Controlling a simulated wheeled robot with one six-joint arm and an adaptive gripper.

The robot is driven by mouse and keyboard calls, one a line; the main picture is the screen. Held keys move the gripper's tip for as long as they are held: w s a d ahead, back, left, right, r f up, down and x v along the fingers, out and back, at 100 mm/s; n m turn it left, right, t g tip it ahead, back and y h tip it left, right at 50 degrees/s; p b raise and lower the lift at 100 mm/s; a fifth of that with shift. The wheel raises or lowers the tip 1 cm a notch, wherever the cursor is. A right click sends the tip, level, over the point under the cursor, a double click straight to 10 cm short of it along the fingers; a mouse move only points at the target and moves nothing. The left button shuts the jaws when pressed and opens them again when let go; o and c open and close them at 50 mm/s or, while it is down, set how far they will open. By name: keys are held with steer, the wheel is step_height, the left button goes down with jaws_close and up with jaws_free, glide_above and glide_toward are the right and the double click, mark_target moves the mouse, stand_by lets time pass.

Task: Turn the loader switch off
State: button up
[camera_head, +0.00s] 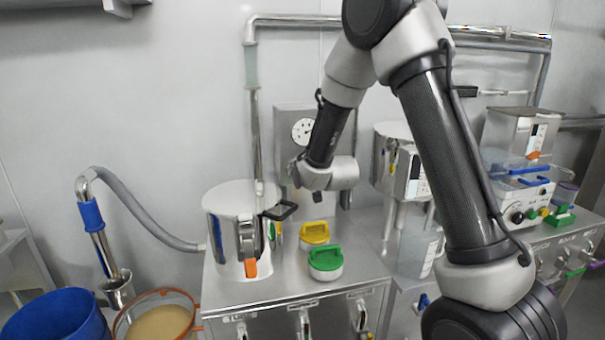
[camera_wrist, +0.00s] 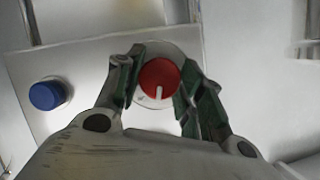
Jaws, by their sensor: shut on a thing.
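A round red knob (camera_wrist: 159,80) with a white pointer line sits on a pale round base on a light panel (camera_wrist: 85,65); I take it for the loader switch. In the wrist view the line points down, towards my gripper's palm. My gripper (camera_wrist: 157,84) has its green-padded fingers on both sides of the knob, shut on it. In the head view my gripper (camera_head: 296,174) is at the front of a grey box with a round gauge (camera_head: 303,131). The knob is hidden there by my wrist.
A blue button (camera_wrist: 47,95) is left of the knob on the same panel. Below my arm, a steel bench (camera_head: 290,289) holds a steel pot (camera_head: 225,225), a yellow-lidded container (camera_head: 314,233) and a green-lidded one (camera_head: 325,262). A steel hopper (camera_head: 392,133) stands to the right.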

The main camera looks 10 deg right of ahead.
steer(key=n+h, duration=0.3)
steer(key=n, duration=0.2)
steer(key=n+h, duration=0.2)
steer(key=n, duration=0.1)
steer(key=shift+a+h, duration=0.25)
steer(key=shift+h, duration=0.05)
stand_by(0.7)
steer(key=o, duration=1)
steer(key=v, duration=1.2)
steer(key=shift+s+f, duration=0.1)
steer(key=shift+f, duration=0.15)
